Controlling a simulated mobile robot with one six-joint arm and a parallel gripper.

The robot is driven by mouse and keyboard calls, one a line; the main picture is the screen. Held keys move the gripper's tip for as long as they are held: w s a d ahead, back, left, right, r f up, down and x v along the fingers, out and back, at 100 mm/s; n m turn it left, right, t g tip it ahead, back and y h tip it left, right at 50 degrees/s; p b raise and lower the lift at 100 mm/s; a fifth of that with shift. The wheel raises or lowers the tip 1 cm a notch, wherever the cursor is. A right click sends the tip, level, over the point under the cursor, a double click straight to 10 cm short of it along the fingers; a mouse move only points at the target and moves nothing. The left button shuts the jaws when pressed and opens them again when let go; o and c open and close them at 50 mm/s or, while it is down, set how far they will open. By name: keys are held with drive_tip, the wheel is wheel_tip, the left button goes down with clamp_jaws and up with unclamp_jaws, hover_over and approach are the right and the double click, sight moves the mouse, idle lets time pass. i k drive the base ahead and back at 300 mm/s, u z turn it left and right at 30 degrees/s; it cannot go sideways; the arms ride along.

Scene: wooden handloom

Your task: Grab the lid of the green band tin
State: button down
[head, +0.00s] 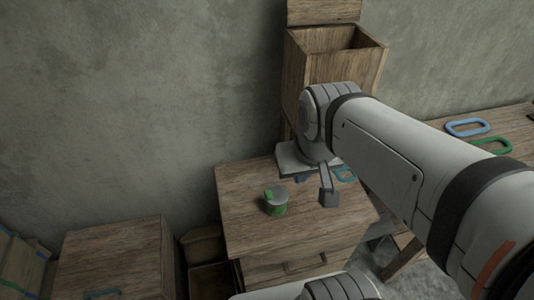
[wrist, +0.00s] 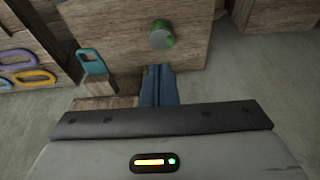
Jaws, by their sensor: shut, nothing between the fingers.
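The green band tin (head: 277,207) is a small round grey tin with a green band, upright on top of a wooden cabinet (head: 245,225). Its grey lid (head: 277,191) appears to be on, with a small green patch at its left. In the wrist view the tin (wrist: 162,37) shows beyond my fingertips, near the middle top. My gripper (head: 329,198) is to the right of the tin, apart from it. In the wrist view my gripper (wrist: 158,68) has its fingers together with nothing between them.
A tall open wooden box (head: 307,65) stands behind my arm against the wall. A teal handle-shaped piece (head: 346,174) lies near the cabinet's back right. A bench at the right holds a blue ring (head: 467,128) and a green ring (head: 492,146). The cabinet top left of the tin is clear.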

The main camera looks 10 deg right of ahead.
sight(275, 195)
drive_tip(key=u, duration=0.1)
drive_tip(key=k, duration=0.5)
drive_tip(key=z, duration=0.6)
drive_tip(key=i, duration=0.15)
drive_tip(key=z, duration=0.45)
